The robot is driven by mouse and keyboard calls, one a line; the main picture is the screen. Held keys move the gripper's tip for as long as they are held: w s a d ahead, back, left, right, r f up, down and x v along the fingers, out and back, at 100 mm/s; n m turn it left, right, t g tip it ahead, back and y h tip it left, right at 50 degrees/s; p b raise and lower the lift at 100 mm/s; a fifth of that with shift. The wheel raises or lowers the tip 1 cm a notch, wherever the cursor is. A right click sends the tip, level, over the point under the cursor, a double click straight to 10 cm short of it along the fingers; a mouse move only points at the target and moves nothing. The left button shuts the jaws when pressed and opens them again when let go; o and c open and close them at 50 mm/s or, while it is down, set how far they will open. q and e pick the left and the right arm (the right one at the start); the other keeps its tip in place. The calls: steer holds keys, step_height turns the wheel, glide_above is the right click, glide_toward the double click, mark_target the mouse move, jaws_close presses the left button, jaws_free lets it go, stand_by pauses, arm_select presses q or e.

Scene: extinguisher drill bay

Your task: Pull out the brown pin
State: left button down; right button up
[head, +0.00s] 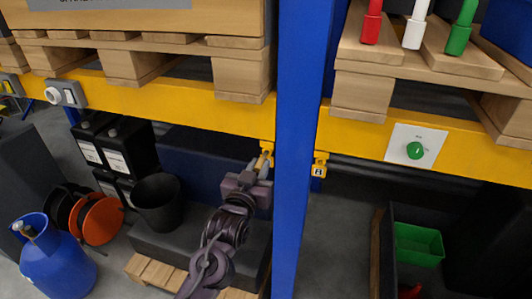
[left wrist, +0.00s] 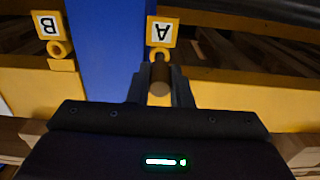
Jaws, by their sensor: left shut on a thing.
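My left gripper (head: 262,165) reaches up to the yellow beam, just left of the blue post. It is shut on the brown pin (left wrist: 160,79), whose round brown end shows between the fingers in the left wrist view. Right by the pin is a yellow ring (left wrist: 160,55) under a tag marked A (left wrist: 162,32). The picture does not make clear how deep the pin sits in that ring. A second yellow ring (left wrist: 60,48) with a tag marked B (left wrist: 47,24) is on the other side of the post; its tag also shows in the head view (head: 319,171). My right gripper is not in view.
The blue post (head: 300,130) stands close beside my left gripper. The yellow beam (head: 180,110) carries wooden pallets above. A green button (head: 415,150) is on the right beam. Below are a black bin (head: 158,202), a blue cylinder (head: 58,265) and a green crate (head: 419,245).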

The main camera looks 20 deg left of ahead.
arm_select(q)
steer(key=shift+s+p, duration=0.35)
steer(key=shift+s, duration=1.05)
